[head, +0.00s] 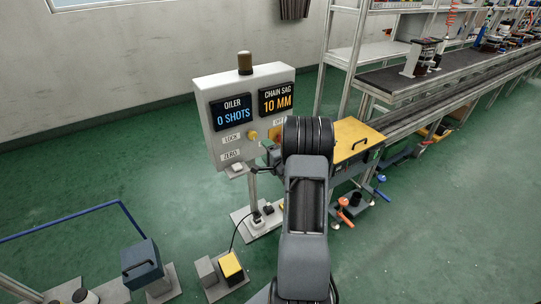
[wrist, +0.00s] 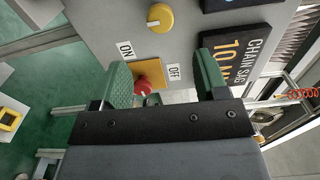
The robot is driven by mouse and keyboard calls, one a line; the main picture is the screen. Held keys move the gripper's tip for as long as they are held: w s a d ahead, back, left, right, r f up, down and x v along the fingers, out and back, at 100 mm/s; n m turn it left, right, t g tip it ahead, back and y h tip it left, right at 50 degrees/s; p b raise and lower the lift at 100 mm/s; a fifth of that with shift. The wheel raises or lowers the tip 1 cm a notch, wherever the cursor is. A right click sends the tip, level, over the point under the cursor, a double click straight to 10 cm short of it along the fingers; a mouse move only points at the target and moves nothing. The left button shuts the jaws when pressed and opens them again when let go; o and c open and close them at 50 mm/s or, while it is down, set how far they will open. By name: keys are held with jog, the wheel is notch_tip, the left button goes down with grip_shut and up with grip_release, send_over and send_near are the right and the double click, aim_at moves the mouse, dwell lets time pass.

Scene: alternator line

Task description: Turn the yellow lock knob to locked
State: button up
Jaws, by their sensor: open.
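The yellow lock knob (head: 252,134) is on the front of the grey control panel (head: 203,92), right of the LOCK label (head: 231,138). In the wrist view the yellow knob (wrist: 160,17) is round with a short white mark, above and outside the jaws. My gripper (wrist: 166,80) is open and empty, its green-padded fingers facing the panel. A red switch knob (wrist: 148,86) on a yellow plate, between ON and OFF labels, shows between the fingers; I cannot tell its distance from them.
The panel carries an OILER display (head: 232,111) reading 0 SHOTS and a CHAIN SAG display (head: 277,100) reading 10 MM. A yellow-topped box (head: 355,143) and a conveyor line stand right of my arm. A yellow pedal (head: 231,265) sits on the floor.

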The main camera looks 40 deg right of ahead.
jog(key=s, duration=0.3)
jog(key=shift+a, duration=0.2)
dwell(0.5)
